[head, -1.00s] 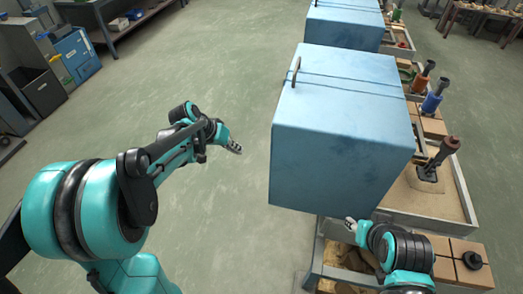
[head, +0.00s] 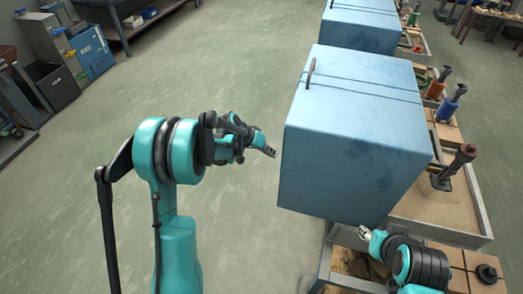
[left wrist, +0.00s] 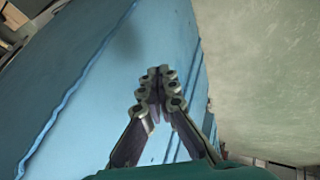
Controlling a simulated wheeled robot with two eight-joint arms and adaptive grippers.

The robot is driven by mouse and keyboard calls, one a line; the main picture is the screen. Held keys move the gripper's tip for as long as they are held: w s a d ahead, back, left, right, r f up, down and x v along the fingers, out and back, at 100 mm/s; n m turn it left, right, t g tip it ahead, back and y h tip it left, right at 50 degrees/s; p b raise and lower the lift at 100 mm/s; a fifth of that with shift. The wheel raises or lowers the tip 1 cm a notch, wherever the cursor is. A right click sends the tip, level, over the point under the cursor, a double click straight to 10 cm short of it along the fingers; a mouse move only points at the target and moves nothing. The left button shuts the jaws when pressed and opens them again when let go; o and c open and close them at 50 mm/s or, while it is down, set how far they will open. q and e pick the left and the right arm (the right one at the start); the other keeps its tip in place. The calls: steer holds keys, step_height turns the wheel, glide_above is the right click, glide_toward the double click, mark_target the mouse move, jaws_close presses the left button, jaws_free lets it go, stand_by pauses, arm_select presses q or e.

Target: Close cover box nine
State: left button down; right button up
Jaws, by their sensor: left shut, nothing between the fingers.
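A large blue cover box (head: 350,135) with a bar handle (head: 310,73) stands at the left side of a bench in the head view. No number shows on it. My left gripper (head: 271,151) is shut and empty, just left of the box's left face. In the left wrist view its fingertips (left wrist: 161,74) are together, with the blue box face (left wrist: 120,60) behind them; I cannot tell whether they touch it. My right gripper (head: 364,232) is by the box's lower front edge; its fingers are too small to read.
A second blue box (head: 358,28) stands behind the first. A sand tray (head: 425,200) with a dark-handled tool (head: 458,163) lies right of the near box. Wooden blocks (head: 440,262) are at the front right.

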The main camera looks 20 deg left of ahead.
mark_target(393, 181)
arm_select(q)
steer(key=shift+s+d+r, duration=0.1)
steer(key=shift+d, duration=1.15)
steer(key=d+b, duration=0.2)
steer(key=d, duration=4)
steer(key=shift+d, duration=0.35)
